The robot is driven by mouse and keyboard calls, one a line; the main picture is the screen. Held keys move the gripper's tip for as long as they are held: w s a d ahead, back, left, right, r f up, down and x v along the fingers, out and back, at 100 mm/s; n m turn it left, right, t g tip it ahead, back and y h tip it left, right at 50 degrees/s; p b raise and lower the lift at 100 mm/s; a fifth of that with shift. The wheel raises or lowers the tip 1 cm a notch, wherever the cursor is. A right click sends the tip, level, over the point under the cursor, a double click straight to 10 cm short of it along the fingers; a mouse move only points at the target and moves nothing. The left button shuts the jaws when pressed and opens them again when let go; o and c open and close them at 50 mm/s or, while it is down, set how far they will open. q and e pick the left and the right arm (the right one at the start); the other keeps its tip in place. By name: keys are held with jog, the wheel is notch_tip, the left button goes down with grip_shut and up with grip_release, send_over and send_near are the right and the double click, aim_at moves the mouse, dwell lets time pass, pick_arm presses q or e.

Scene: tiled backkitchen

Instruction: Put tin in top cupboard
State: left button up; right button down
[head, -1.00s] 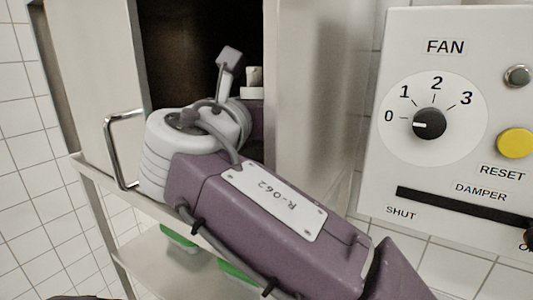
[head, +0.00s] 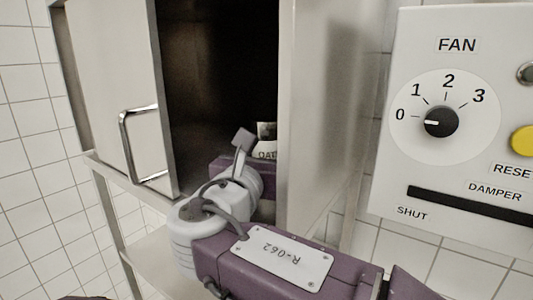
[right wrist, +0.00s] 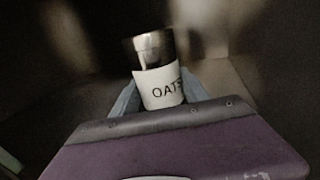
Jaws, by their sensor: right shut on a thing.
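The tin (head: 266,131) has a dark metal top and a white label. In the right wrist view the tin (right wrist: 158,88) reads "OATS" and stands nearly upright, slightly tilted. My right gripper (right wrist: 160,93) is shut on it, with a blue-grey finger on each side. The cupboard is open and dark inside. I cannot tell how far inside the tin is, or whether it touches the cupboard floor. My left gripper is not in view.
A pale door panel (head: 115,85) with a bar handle (head: 126,150) is left of the opening. A steel panel (head: 325,110) bounds it on the right. A fan control box (head: 455,180) is farther right. A lower shelf (head: 152,265) lies below the cupboard.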

jog(key=shift+s+r, duration=0.1)
jog(key=shift+s, duration=0.25)
jog(key=shift+w+f, duration=0.15)
jog(key=shift+f, duration=0.05)
jog(key=c, duration=0.6)
grip_release()
jog(key=shift+w, duration=0.2)
jog(key=shift+o, duration=0.2)
jog(key=shift+w+d, duration=0.1)
jog(key=shift+w, duration=0.1)
jog(key=shift+s+r, duration=0.1)
jog(key=shift+s, duration=0.1)
jog(key=shift+s+a, duration=0.2)
jog(key=shift+s, duration=0.15)
jog(key=b+v, duration=0.3)
jog(key=v, duration=0.7)
jog(key=shift+s+a+b, duration=0.15)
jog(key=shift+s+b, duration=0.15)
jog(key=shift+b, duration=0.1)
jog(key=shift+s+r, duration=0.1)
jog(key=shift+s, duration=0.3)
